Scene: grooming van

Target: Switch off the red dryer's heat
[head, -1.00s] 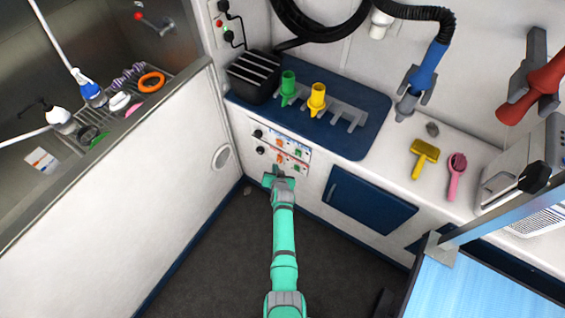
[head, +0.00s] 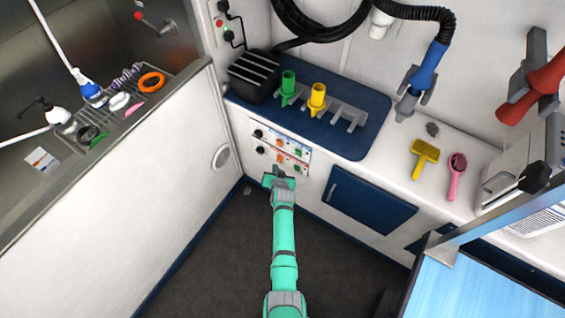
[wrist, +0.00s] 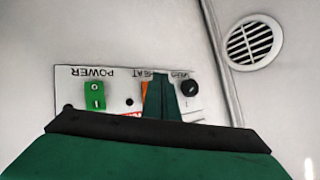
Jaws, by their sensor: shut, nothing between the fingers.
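The red dryer (head: 535,88) hangs in a holder on the right wall. The control panels are on the cabinet front: an upper one with a blue mark (head: 308,150) and a lower one with a red mark (head: 297,166). My gripper (head: 279,171) is shut and empty, just in front of the lower panel. The wrist view shows one panel (wrist: 118,88) upside down, with a green POWER rocker (wrist: 95,95), an orange HEAT switch (wrist: 146,92) and a black knob (wrist: 189,88). My fingers (wrist: 163,97) cover much of the HEAT switch; its position and any contact are unclear.
A round vent (wrist: 254,42) is beside the panel. Above, the counter (head: 395,170) holds a blue rack mat (head: 362,145), green and yellow nozzles and brushes. The tub wall (head: 150,170) stands left and a blue-topped table (head: 480,290) right. The floor between is largely clear.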

